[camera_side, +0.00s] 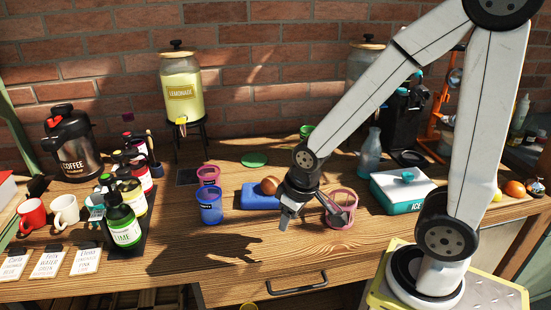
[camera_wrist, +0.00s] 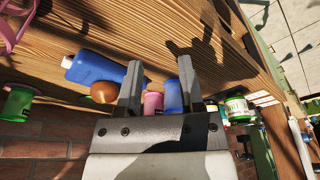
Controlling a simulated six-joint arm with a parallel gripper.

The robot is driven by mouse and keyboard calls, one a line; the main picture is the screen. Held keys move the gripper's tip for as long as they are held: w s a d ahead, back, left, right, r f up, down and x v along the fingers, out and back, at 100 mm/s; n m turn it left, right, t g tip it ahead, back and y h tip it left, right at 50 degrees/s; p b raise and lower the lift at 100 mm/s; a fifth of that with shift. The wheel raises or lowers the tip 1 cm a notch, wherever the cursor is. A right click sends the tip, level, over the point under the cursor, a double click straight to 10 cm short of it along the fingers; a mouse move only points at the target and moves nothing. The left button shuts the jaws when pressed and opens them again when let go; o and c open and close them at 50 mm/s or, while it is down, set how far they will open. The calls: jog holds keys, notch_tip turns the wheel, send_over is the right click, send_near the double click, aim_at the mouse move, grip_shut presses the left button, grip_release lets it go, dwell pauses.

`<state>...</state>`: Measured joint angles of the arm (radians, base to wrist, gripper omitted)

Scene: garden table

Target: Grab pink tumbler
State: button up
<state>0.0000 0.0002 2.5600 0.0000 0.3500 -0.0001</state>
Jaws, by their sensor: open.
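The pink tumbler (camera_side: 208,174) stands on the wooden table, just behind a blue tumbler (camera_side: 210,209) that hides its lower part. In the wrist view the pink tumbler (camera_wrist: 152,102) shows between my fingers, beyond their tips, with the blue tumbler (camera_wrist: 173,97) to its right. My gripper (camera_side: 312,214) is open and empty, to the right of both tumblers in the side view, with a gap between. Its two fingers (camera_wrist: 160,62) are spread apart in the wrist view.
A blue object (camera_side: 258,199) with a brown ball (camera_side: 269,185) lies between the tumblers and my gripper. A pink openwork holder (camera_side: 341,216) is by my right finger. Bottles, including a green one (camera_side: 123,228), stand at left.

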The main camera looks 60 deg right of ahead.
jog(key=shift+w, duration=0.1)
notch_tip(320, 180, up, 3)
jog(key=n+g, duration=0.2)
jog(key=n, duration=1.7)
send_over(217, 181)
jog(key=shift+d+f, duration=0.1)
jog(key=shift+f, duration=0.1)
jog(key=shift+f, duration=0.1)
jog(key=shift+f, duration=1.2)
jog(key=shift+f, duration=0.15)
jog(key=shift+w+f, duration=0.15)
jog(key=shift+f, duration=2.3)
